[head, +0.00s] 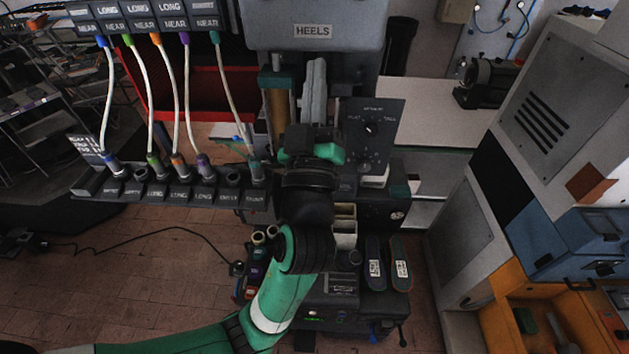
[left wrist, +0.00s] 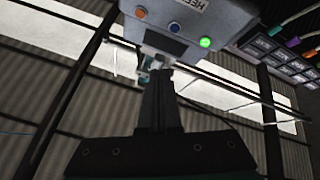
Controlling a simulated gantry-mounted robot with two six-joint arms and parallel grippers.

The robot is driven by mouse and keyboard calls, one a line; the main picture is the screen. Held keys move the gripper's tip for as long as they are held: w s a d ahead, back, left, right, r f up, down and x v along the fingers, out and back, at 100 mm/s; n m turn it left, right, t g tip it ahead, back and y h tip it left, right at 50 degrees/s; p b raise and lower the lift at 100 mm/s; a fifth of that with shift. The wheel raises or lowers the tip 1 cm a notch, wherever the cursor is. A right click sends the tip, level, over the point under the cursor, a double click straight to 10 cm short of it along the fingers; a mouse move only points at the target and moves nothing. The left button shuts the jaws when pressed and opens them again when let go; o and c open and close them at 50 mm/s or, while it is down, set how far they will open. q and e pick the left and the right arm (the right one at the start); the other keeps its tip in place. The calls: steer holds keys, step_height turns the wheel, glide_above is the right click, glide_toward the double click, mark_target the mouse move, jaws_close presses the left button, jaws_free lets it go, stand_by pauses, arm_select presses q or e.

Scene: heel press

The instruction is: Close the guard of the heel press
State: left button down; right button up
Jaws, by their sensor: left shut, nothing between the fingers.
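The heel press has a grey head (head: 315,25) labelled HEELS at the top centre of the head view. In the left wrist view the press head (left wrist: 190,25) is seen from below, with orange, blue and green buttons or lamps. My left gripper (head: 313,128) is raised in front of the press, below its head. In the left wrist view my left gripper (left wrist: 157,75) has its dark fingers together and empty, pointing up towards the press head. I cannot clearly make out the guard or its position; my arm hides part of the press. My right gripper is not in view.
A rack of cables with coloured plugs (head: 170,190) stands left of the press. A dark control panel (head: 370,130) with a knob is just right of my gripper. Two shoe-sole-like pieces (head: 400,262) lie at the lower right. A grey cabinet (head: 560,90) stands farther right.

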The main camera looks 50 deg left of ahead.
arm_select(q)
step_height(320, 180, down, 28)
steer(key=a+m+b, duration=0.1)
steer(key=m+b, duration=0.4)
steer(key=b, duration=0.6)
steer(key=p+x, duration=0.5)
steer(key=x, duration=0.6)
steer(key=shift+g+h, duration=0.3)
steer(key=f, duration=0.1)
steer(key=f+b, duration=0.1)
steer(key=f, duration=0.2)
steer(key=shift+a+f, duration=0.2)
steer(key=shift+a, duration=0.1)
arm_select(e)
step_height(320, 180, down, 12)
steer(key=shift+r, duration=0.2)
arm_select(q)
steer(key=shift+w, duration=0.1)
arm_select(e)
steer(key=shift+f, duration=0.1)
